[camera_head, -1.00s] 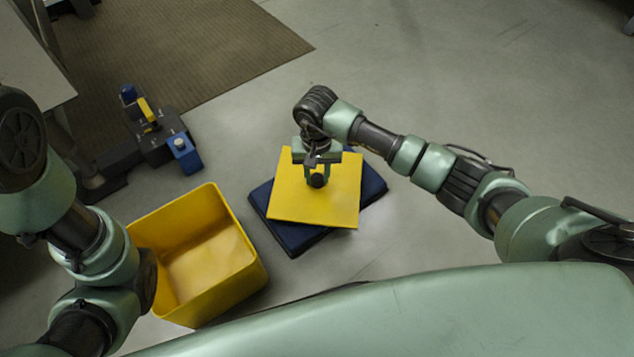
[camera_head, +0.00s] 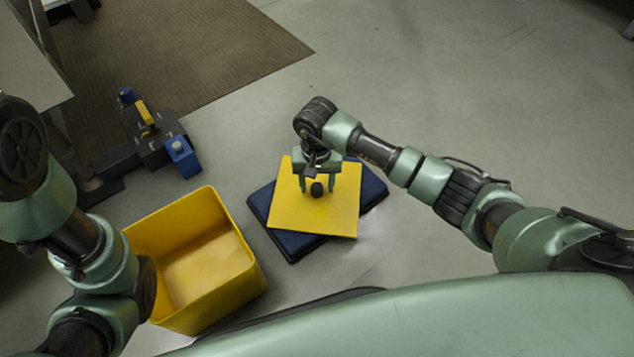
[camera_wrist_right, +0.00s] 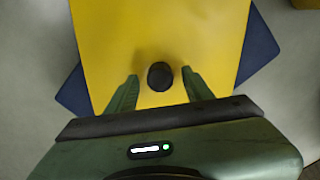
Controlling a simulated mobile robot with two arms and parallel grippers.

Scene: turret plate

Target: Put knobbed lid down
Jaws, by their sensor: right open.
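The knobbed lid is a flat yellow square plate (camera_head: 325,220) with a round black knob (camera_head: 317,189) on top. It lies on a dark blue base (camera_head: 372,187), turned at an angle to it, so blue corners show around it. In the right wrist view the yellow lid (camera_wrist_right: 160,30) fills the upper middle, with blue corners (camera_wrist_right: 258,48) beside it. My right gripper (camera_head: 317,188) is open, its fingers on either side of the knob with gaps between; the knob (camera_wrist_right: 160,76) stands free between the fingertips. My left arm shows at the left edge; its gripper is not in view.
An open, empty-looking yellow bin (camera_head: 205,265) stands left of the blue base. A dark fixture with blue and yellow parts (camera_head: 158,140) is at the upper left, near a brown mat (camera_head: 190,50).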

